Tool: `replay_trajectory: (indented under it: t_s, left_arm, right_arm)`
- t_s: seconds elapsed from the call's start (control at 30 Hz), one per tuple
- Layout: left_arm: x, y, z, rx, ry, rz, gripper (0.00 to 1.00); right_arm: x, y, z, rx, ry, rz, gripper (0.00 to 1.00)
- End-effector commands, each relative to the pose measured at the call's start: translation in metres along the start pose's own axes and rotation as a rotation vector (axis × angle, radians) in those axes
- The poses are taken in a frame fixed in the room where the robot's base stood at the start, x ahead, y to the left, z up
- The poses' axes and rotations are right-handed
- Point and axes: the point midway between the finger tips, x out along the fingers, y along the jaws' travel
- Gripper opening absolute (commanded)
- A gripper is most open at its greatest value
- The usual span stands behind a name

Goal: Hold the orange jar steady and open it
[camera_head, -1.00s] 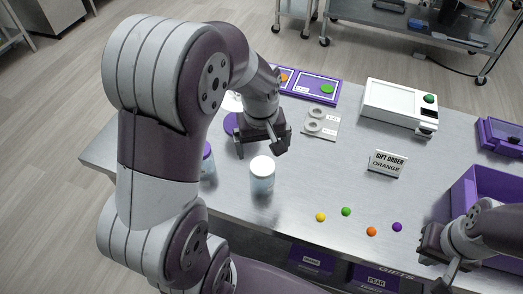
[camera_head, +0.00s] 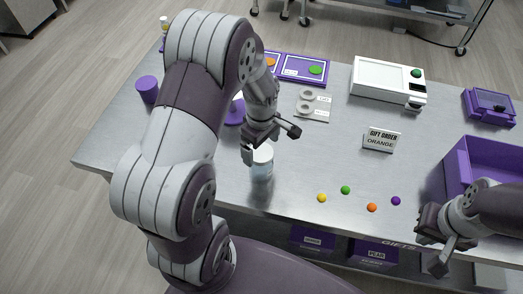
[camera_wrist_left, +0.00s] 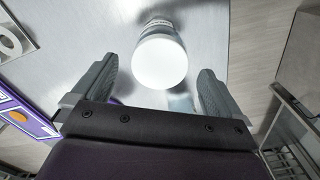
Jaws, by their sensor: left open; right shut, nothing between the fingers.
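A pale, clear-looking jar with a white lid (camera_head: 262,170) stands upright near the table's front edge; no orange shows on it. My left gripper (camera_head: 270,143) is open just above and behind the jar. In the left wrist view the round white lid (camera_wrist_left: 160,62) lies between the two spread fingers, with a gap on each side; no contact shows. My right gripper (camera_head: 440,252) is shut and empty at the front right, beside the purple bin.
Several small coloured gummies (camera_head: 345,190) lie to the jar's right. A white device (camera_head: 388,82), a purple bin (camera_head: 485,160) and a purple cylinder (camera_head: 147,88) are also on the table.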

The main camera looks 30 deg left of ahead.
Motion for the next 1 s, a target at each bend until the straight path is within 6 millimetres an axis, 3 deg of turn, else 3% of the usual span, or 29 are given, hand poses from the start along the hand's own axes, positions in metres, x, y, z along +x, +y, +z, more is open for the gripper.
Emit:
replay_trajectory:
  t_s: [0.1, 0.33, 0.5, 0.83, 1.0]
  left_arm:
    - [0.013, 0.0, 0.0, 0.0, 0.0, 0.0, 1.0]
    - [0.015, 0.0, 0.0, 0.001, 0.001, 0.002, 0.97]
    - [0.015, 0.0, 0.0, 0.001, 0.001, 0.002, 0.44]
    - [0.013, 0.0, 0.0, 0.001, 0.001, 0.002, 0.44]
    - [-0.005, 0.001, 0.0, 0.001, 0.002, 0.005, 0.44]
  right_arm:
    - [-0.001, 0.0, 0.0, 0.0, 0.0, 0.0, 0.0]
    - [0.0, 0.0, 0.0, 0.0, 0.0, 0.0, 0.0]
    - [0.0, 0.0, 0.0, 0.0, 0.0, 0.0, 0.0]
    - [0.0, 0.0, 0.0, 0.0, 0.0, 0.0, 0.0]
    - [0.002, 0.0, 0.0, 0.0, 0.0, 0.0, 0.0]
